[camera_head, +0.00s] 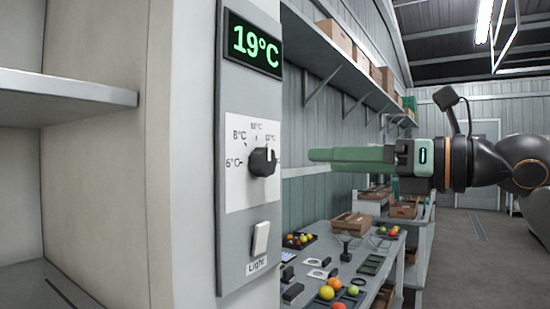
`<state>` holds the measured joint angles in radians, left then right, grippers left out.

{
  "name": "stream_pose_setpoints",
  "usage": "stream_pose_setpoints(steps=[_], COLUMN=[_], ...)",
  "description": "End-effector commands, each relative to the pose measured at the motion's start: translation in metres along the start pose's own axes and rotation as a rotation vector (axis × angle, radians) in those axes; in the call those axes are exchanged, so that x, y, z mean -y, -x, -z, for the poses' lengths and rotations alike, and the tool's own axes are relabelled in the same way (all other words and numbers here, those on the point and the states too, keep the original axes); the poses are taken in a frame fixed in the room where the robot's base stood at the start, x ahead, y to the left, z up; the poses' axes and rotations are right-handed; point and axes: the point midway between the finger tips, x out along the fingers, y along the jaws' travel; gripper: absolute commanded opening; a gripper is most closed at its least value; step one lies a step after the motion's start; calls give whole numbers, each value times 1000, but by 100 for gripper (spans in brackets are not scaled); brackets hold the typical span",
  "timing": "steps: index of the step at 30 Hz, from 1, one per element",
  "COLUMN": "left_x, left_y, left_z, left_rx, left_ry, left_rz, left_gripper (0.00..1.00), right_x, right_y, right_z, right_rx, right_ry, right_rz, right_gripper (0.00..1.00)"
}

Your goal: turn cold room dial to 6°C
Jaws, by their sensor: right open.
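The cold room dial (262,162) is a black knob on a white scale plate (240,190) on the grey wall panel. The scale has marks from 6°C at the left, through 8°C, round to the upper right. The knob's white mark is at its upper right, away from the 6°C mark. The display (254,44) above reads 19°C in green. My right gripper (312,155) comes in from the right, its green fingers pointing at the dial. It is open and empty, with a visible gap between fingertips and knob. My left gripper is not in view.
A white light switch (261,239) sits below the dial on the same panel. A shelf (70,92) stands at the left. Behind, a workbench (393,270) carries tomatoes and trays, and a wall shelf (320,50) holds boxes.

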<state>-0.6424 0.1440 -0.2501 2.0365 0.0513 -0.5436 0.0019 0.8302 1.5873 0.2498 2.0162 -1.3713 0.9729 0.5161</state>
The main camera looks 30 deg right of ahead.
Motion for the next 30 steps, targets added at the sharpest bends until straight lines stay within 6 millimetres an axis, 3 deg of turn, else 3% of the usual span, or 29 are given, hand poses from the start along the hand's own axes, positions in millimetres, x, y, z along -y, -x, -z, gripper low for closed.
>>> stream_pose_setpoints(steps=[1,7,15,20,30], left_x=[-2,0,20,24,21], left_y=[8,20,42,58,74], left_z=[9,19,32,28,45], left_rx=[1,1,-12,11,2], left_ry=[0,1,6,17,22], left_rz=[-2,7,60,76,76], left_gripper=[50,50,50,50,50], right_x=[-1,-2,-1,-1,-1], right_y=[-10,-42,-76,-89,-103], right_z=[-5,-6,-5,-6,-2], right_rx=[-6,-6,-8,-3,-2], right_ry=[1,0,-2,-4,-3], right_rz=[0,-1,0,-3,-5], right_gripper=[88,88,88,88,88])
